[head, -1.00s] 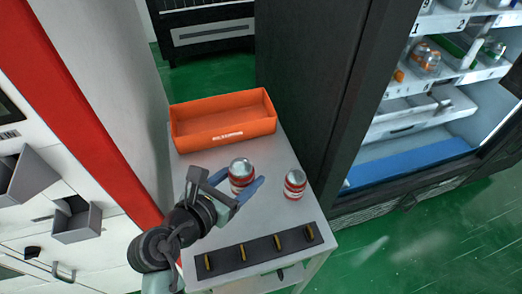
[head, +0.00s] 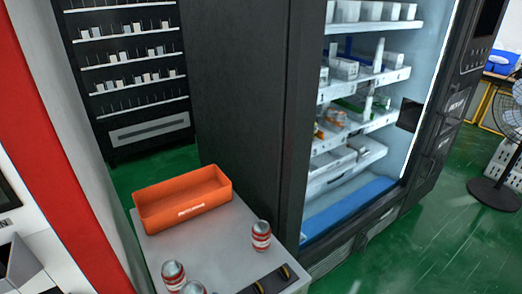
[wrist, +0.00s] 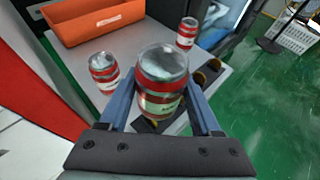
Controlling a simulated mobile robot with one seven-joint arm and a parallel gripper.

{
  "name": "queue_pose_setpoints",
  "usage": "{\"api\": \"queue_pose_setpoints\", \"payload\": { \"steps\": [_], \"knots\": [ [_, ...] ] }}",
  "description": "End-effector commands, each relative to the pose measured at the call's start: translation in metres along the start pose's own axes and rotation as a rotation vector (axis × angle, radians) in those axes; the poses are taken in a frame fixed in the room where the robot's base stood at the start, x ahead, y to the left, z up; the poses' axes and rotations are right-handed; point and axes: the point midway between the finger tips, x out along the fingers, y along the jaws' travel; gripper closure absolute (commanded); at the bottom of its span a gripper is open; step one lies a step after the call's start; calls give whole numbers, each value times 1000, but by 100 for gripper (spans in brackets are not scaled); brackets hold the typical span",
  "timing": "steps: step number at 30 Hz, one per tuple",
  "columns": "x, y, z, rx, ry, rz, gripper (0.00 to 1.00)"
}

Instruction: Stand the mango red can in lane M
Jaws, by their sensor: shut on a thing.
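My gripper (wrist: 162,112) is shut on a red and white can (wrist: 162,88) with a silver top, its lettering too small to read. The held can looks upright between the blue fingers. A second similar can (wrist: 103,72) stands on the table to its left, and a third (wrist: 187,33) stands farther off to the right. The head view shows the third can (head: 261,236) near the table's right edge and two more cans at the bottom edge, one at the left (head: 173,275) and one cut off (head: 193,288). I cannot tell which lane is M.
An orange bin (head: 183,202) sits on the grey table (head: 212,238). A black strip with yellow pieces (head: 268,284) lies along the table's front. The vending machine's lit shelves (head: 362,128) stand open-looking at the right, with a blue floor panel (head: 345,212). Green floor lies beyond.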

Motion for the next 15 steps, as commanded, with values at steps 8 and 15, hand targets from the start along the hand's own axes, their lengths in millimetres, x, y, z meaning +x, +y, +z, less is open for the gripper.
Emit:
{"api": "queue_pose_setpoints", "payload": {
  "steps": [8,15],
  "knots": [
    [-1,-56,-34,-40,15,83,100],
    [-17,-115,-58,-71,5,163,100]
  ]
}}
